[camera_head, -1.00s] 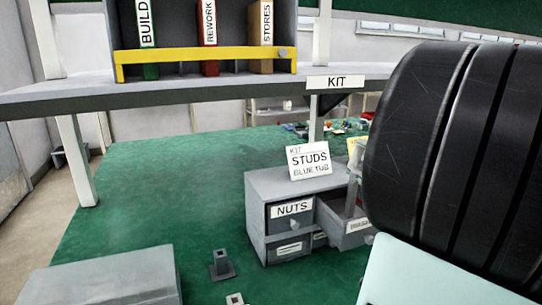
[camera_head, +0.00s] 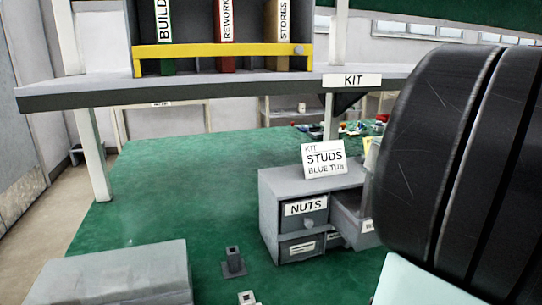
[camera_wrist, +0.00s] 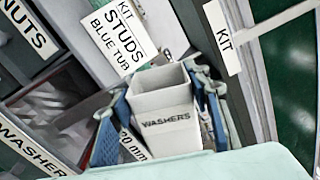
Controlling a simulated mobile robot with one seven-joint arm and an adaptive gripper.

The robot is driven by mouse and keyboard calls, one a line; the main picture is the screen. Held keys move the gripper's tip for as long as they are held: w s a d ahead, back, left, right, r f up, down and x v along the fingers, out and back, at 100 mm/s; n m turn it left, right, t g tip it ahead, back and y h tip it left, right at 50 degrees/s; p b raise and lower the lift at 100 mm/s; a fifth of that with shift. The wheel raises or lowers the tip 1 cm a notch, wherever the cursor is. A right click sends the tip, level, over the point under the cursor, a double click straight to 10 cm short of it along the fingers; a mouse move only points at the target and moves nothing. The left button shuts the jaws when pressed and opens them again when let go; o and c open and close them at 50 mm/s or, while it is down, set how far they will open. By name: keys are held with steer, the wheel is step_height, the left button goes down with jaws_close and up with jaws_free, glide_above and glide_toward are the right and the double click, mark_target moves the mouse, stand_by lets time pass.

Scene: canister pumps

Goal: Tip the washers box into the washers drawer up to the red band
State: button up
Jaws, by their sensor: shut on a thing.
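The washers box (camera_wrist: 165,112), a white open-topped box marked WASHERS, is held between the two blue finger pads of my gripper (camera_wrist: 160,118) in the wrist view. Its mouth shows, but its contents cannot be made out. The washers drawer (camera_wrist: 35,148), with a WASHERS label, is at the lower left of that view, left of the box. In the head view an open drawer (camera_head: 352,226) sticks out of the right side of the grey cabinet (camera_head: 268,222), partly hidden by my arm. No red band can be seen. The gripper is hidden behind my arm there.
A NUTS drawer (camera_head: 305,208) is shut in the cabinet. A STUDS BLUE TUB card (camera_head: 324,160) stands on top. A shelf with a KIT label (camera_head: 352,80) runs above the bench. A grey block (camera_head: 115,272) lies front left; green bench (camera_head: 170,190) is clear behind it.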

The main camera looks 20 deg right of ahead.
steer(key=shift+a+r+n+b, duration=0.1)
steer(key=shift+n+b, duration=0.3)
steer(key=shift+b, duration=0.2)
stand_by(1.9)
